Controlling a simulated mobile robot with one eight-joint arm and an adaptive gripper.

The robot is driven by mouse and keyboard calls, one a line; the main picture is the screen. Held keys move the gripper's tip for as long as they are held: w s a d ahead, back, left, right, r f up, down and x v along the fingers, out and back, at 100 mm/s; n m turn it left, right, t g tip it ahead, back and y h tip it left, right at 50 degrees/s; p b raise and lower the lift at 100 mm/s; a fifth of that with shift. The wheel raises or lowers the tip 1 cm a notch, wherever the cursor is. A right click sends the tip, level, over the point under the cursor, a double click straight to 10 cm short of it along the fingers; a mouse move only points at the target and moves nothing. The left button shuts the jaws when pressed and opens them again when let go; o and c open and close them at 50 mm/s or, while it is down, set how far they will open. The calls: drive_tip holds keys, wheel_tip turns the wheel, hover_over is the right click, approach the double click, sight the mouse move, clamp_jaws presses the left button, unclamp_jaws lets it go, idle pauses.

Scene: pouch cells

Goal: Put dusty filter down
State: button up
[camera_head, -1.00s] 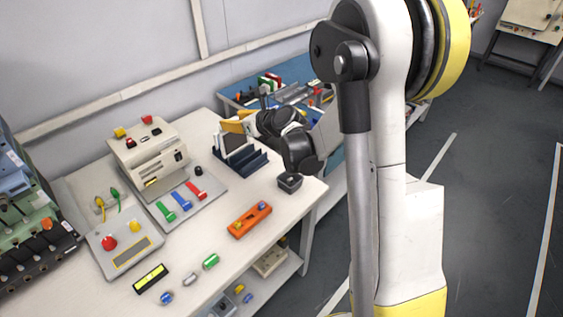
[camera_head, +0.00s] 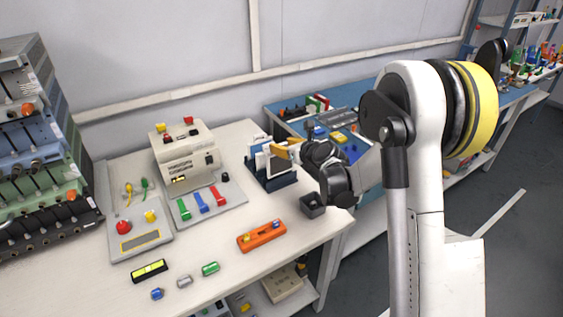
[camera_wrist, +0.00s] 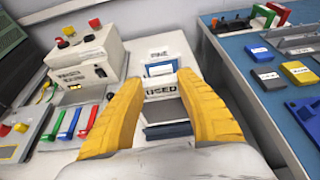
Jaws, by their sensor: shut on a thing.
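My gripper (camera_head: 285,148) is over the dark blue slotted rack (camera_head: 275,184) at the table's right end. In the wrist view, its two yellow fingers (camera_wrist: 160,84) are on either side of a grey panel, which I take to be the dusty filter (camera_wrist: 165,111). The gripper is shut on it. A label reading "USED" shows between the fingers, and another label, seemingly "FINE", is farther back. Pale panels (camera_head: 261,161) stand upright in the rack. The fingers and wrist hide part of the rack, and I cannot tell whether the filter's lower edge touches it.
A beige device (camera_head: 183,160) with red and yellow knobs stands left of the rack, with green, blue and red levers before it. A small dark box (camera_head: 313,205) and an orange block (camera_head: 261,236) lie in front. A blue table (camera_head: 355,95) adjoins behind right.

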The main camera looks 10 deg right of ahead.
drive_tip(key=shift+w+a+f, duration=0.2)
drive_tip(key=shift+w+f, duration=0.15)
drive_tip(key=shift+f, duration=0.05)
wheel_tip(320, 180, down, 4)
drive_tip(key=shift+r+b, duration=0.1)
drive_tip(key=shift+b, duration=1.15)
drive_tip(key=shift+r, duration=0.1)
drive_tip(key=o, duration=1.2)
